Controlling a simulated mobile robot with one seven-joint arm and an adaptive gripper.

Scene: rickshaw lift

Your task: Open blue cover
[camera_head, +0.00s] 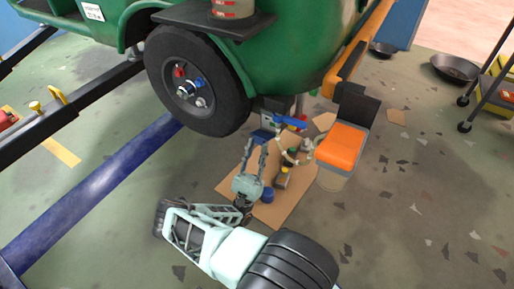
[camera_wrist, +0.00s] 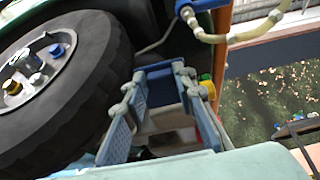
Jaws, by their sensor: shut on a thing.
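My gripper (camera_head: 255,148) reaches in low beside the wheel, its fingertips at a small blue cover (camera_head: 263,134) under the green vehicle. In the wrist view my gripper's two blue-grey fingers (camera_wrist: 159,74) stand apart, with a narrow blue edge of the cover (camera_wrist: 160,67) between their tips. The jaws are shut on it. A pale box-like part shows below, between the fingers. The fingers hide much of the cover, and I cannot tell how far it is open.
The black wheel (camera_head: 197,82) is close to the left of my gripper. A blue-ended hose (camera_head: 291,121) hangs near the cover. Small items lie on a brown cardboard sheet (camera_head: 265,212). An orange-seated stool (camera_head: 341,146) stands to the right, with open floor beyond.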

